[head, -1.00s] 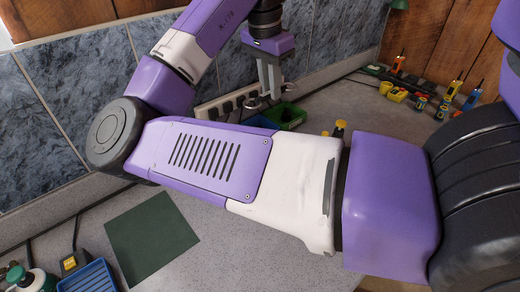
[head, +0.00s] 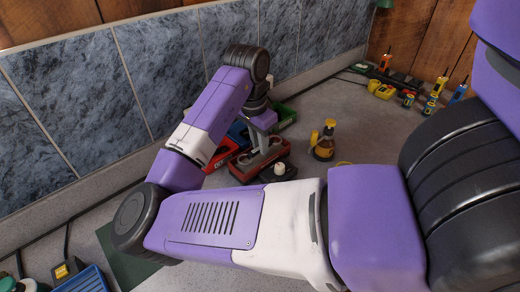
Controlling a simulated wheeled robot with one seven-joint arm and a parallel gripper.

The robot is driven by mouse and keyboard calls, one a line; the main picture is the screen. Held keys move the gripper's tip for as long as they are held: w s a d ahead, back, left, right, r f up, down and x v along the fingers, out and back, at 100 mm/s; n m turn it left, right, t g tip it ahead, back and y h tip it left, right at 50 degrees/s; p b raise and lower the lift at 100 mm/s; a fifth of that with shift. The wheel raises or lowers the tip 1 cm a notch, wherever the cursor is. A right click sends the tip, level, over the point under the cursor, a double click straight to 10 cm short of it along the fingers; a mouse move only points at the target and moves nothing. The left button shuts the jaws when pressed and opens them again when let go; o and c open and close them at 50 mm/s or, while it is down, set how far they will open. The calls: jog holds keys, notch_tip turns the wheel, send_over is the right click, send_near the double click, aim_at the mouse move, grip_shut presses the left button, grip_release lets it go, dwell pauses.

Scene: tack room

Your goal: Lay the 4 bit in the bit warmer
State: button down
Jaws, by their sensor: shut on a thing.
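My gripper (head: 268,150) is at the far side of the counter, beyond my forearm, pointing down with its grey fingers just over a low reddish-brown box with a dark slotted top (head: 243,170), which looks like the bit warmer. A black part with a pale knob (head: 280,170) sits at its right end. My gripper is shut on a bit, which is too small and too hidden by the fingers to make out. I cannot tell whether the bit touches the warmer. Other bits cannot be made out.
A red tray (head: 222,153) and a green tray (head: 284,114) stand by the tiled wall. An amber bottle (head: 323,142) with a yellow top stands right of the warmer. Several small bottles and tools are at the back right. A blue basket (head: 85,280) is at front left.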

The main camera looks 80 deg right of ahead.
aim_at(255, 151)
jog(key=shift+f, duration=1.25)
jog(key=shift+f, duration=0.15)
jog(key=c, duration=1.6)
grip_release()
jog(key=r, duration=0.4)
jog(key=a+r, duration=0.1)
jog(key=r, duration=0.3)
jog(key=w+r, duration=0.1)
jog(key=r, duration=0.3)
jog(key=shift+a+r+b, duration=0.1)
jog(key=shift+a+b, duration=0.15)
jog(key=shift+b, duration=0.15)
jog(key=shift+r, duration=0.1)
